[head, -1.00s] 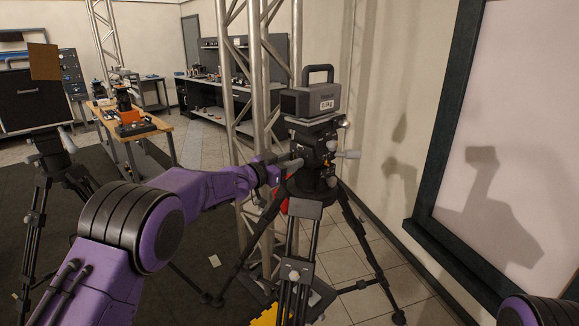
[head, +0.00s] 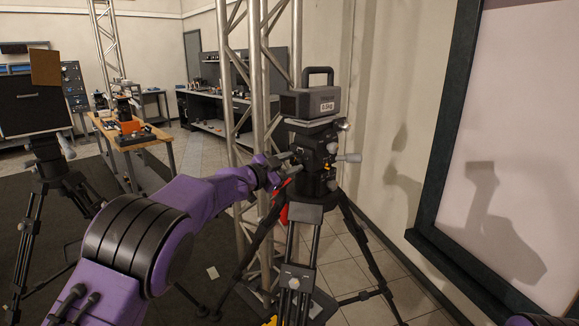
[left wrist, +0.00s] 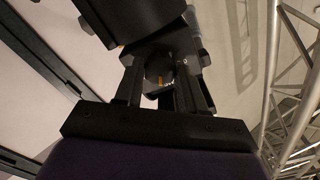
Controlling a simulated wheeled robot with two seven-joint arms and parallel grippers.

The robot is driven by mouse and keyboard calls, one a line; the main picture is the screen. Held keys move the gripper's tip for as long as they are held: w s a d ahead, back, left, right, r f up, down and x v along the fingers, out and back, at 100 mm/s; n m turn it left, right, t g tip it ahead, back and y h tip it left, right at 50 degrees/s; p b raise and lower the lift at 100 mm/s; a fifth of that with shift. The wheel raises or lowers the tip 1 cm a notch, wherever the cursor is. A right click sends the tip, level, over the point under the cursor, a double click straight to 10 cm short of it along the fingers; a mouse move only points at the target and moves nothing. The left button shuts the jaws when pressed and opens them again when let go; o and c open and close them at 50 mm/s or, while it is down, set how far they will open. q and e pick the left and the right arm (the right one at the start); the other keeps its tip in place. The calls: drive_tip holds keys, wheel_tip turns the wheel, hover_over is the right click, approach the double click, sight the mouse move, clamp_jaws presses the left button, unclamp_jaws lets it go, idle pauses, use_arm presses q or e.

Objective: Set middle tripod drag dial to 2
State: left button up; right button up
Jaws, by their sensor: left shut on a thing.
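The tripod (head: 305,215) stands right of centre in the head view, with a black fluid head (head: 318,165) and a grey handled block marked 0.5kg (head: 308,104) on top. My left gripper (head: 294,165) reaches the left side of that head, its fingers one above the other. In the left wrist view the fingers (left wrist: 160,85) are either side of a dark round dial (left wrist: 158,70) with a small orange mark. The gripper is shut on this dial. The dial's number cannot be read. The dial is hidden in the head view. My right gripper is out of view.
A metal truss column (head: 262,120) stands close behind the tripod on its left. A white panel with a dark frame (head: 445,150) is on the right. Another tripod (head: 48,185) stands far left. A wooden workbench (head: 135,137) is at the back left.

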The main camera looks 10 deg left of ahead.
use_arm(q)
drive_tip(key=shift+f, duration=0.1)
drive_tip(key=o, duration=1.1)
drive_tip(key=shift+c, duration=0.2)
drive_tip(key=shift+s+a, duration=0.25)
drive_tip(key=shift+s, duration=0.05)
drive_tip(key=b+v, duration=0.3)
drive_tip(key=v, duration=0.7)
drive_tip(key=shift+b, duration=0.35)
drive_tip(key=shift+w, duration=0.1)
